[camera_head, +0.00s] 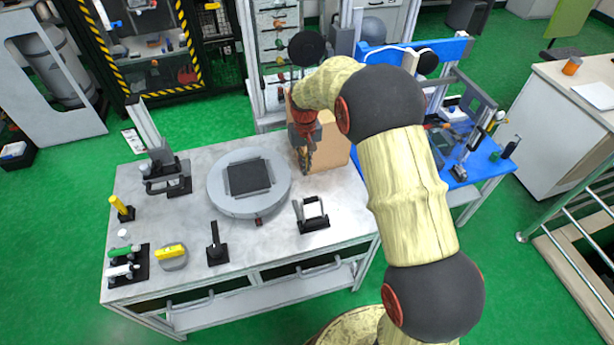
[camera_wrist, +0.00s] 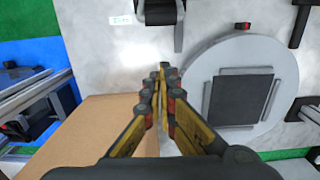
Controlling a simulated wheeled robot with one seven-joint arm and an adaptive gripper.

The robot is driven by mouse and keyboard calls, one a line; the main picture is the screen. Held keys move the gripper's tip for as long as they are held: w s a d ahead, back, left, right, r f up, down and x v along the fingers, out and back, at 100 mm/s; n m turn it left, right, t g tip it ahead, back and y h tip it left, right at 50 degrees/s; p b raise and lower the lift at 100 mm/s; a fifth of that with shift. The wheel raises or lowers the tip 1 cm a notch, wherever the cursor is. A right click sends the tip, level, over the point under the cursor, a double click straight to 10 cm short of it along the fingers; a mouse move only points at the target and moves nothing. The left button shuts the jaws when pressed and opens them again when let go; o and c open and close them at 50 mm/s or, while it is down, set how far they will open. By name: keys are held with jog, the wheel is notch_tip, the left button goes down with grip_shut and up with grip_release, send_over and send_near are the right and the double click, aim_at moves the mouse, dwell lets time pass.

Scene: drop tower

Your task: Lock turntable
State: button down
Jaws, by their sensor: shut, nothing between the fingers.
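The turntable (camera_head: 226,193) is a round grey disc with a dark square plate (camera_head: 249,177) on top, in the middle of the metal table. A small red and black piece (camera_head: 259,221) sits at its front rim; it also shows at the top of the wrist view (camera_wrist: 243,27). My gripper (camera_head: 306,168) is to the right of the turntable, above the table and in front of a cardboard box. In the wrist view my gripper (camera_wrist: 160,72) has its fingertips together with nothing between them. The turntable (camera_wrist: 284,62) lies to the right of the fingers there, apart from them.
The cardboard box (camera_head: 334,146) stands close behind my gripper. A black-handled clamp (camera_head: 313,215) is at the table's front right, and a black lever (camera_head: 215,245) at the front. A grey device (camera_head: 165,170) stands left of the turntable. Yellow, green and white handles are at the left.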

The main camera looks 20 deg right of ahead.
jog(key=shift+w+r, duration=0.2)
jog(key=shift+f, duration=0.1)
jog(key=s+f+b, duration=0.3)
jog(key=s+f, duration=0.1)
jog(key=f, duration=0.4)
jog(key=shift+f, duration=0.2)
dwell(0.4)
jog(key=shift+s+r, duration=0.1)
jog(key=shift+s, duration=0.05)
jog(key=shift+s+r+t, duration=0.15)
jog(key=shift+t, duration=0.25)
